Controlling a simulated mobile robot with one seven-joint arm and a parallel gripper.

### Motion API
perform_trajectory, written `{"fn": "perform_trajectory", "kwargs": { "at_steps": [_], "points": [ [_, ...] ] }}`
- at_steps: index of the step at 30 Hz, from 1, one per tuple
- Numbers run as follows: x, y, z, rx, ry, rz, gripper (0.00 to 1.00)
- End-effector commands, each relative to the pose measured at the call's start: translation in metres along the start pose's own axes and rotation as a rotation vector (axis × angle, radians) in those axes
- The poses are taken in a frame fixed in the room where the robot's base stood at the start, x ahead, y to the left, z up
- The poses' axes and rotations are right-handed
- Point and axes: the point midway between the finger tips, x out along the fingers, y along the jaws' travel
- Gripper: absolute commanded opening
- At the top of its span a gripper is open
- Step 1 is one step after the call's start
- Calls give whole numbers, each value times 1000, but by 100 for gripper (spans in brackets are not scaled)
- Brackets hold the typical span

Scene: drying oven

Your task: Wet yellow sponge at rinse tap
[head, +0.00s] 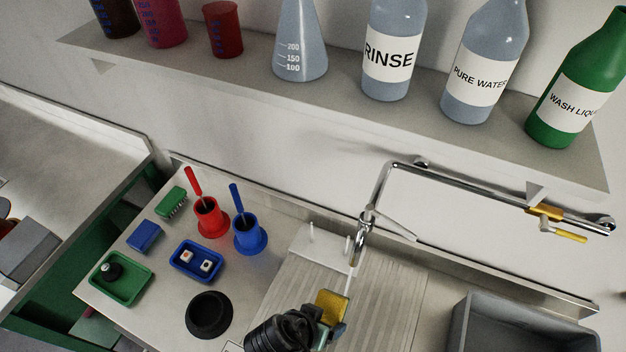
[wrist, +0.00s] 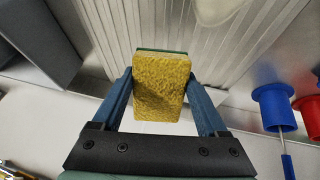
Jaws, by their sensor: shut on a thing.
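The yellow sponge (head: 332,305) is in my gripper (head: 328,318) over the ribbed draining board, just below and left of the tap spout. In the wrist view my gripper (wrist: 161,82) has its blue fingers on both sides of the sponge (wrist: 161,88), which shows a rough yellow face and a green edge. The rinse tap (head: 374,195) is a chrome wall tap with a bent spout and a yellow lever (head: 569,236). A thin pale line, like running water, drops from the spout toward the sponge's right edge. I cannot tell whether it touches the sponge.
The ribbed draining board (head: 395,300) lies under my gripper, with a grey basin (head: 520,325) to the right. Left are red (head: 209,218) and blue (head: 249,235) brush holders, a blue tray (head: 197,262), a green tray (head: 121,277) and a black bowl (head: 209,315). Bottles stand on the shelf (head: 420,105).

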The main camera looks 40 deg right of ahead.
Motion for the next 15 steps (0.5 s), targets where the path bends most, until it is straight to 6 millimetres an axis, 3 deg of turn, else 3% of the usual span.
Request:
{"fn": "perform_trajectory", "kwargs": {
  "at_steps": [15],
  "points": [
    [28,12,-31,2,0,1,31]
  ]
}}
